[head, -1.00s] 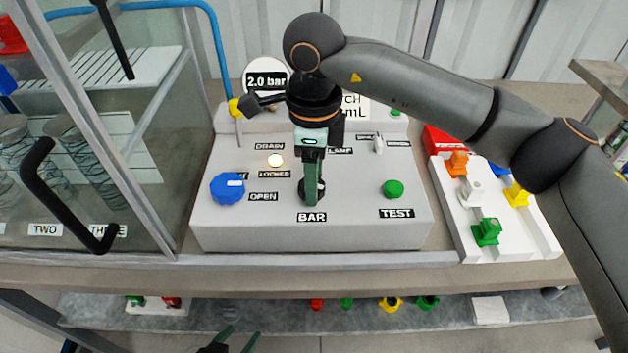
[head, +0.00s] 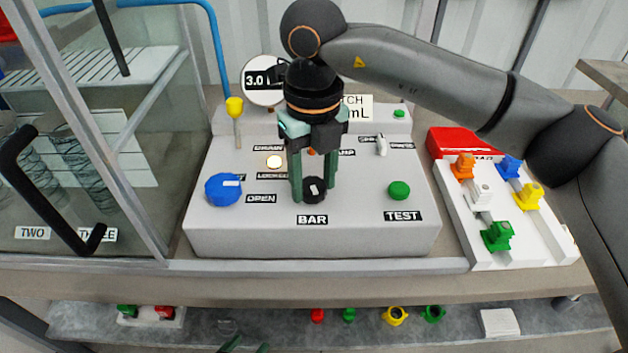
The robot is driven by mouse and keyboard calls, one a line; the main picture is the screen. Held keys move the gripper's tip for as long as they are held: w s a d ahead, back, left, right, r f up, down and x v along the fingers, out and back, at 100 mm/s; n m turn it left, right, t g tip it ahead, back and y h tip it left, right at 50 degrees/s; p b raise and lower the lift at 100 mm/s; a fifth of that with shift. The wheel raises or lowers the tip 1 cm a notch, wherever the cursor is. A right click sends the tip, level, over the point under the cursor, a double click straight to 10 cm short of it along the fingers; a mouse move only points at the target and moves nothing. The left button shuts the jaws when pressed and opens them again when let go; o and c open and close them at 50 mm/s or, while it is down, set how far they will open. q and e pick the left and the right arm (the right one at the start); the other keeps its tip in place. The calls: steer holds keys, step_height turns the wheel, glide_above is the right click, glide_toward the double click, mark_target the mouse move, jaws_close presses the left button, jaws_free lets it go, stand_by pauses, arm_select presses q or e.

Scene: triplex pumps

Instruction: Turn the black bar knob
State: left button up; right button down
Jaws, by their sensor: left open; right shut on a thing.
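The black bar knob (head: 315,197) sits on the sloped grey panel above the BAR label, with a short white mark on its face. My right gripper (head: 313,186) comes down from above, with one green finger on each side of the knob, shut on it. The round gauge (head: 257,80) behind reads 3.0, its right part hidden by my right gripper. Only the green fingertips of my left gripper (head: 246,345) show at the bottom edge, apart and away from the panel.
A blue knob (head: 223,189), a green TEST button (head: 399,190) and a yellow-topped lever (head: 235,107) are on the panel. A white tray (head: 510,245) with coloured parts stands right. A glass enclosure with black handles (head: 40,190) stands left. A shelf (head: 260,320) runs below.

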mark_target(313, 187)
steer(key=shift+m, duration=1)
steer(key=shift+r, duration=0.1)
steer(key=shift+c, duration=1.3)
jaws_free()
step_height(313, 187, up, 12)
steer(key=shift+r+p, duration=0.2)
steer(key=shift+p, duration=0.2)
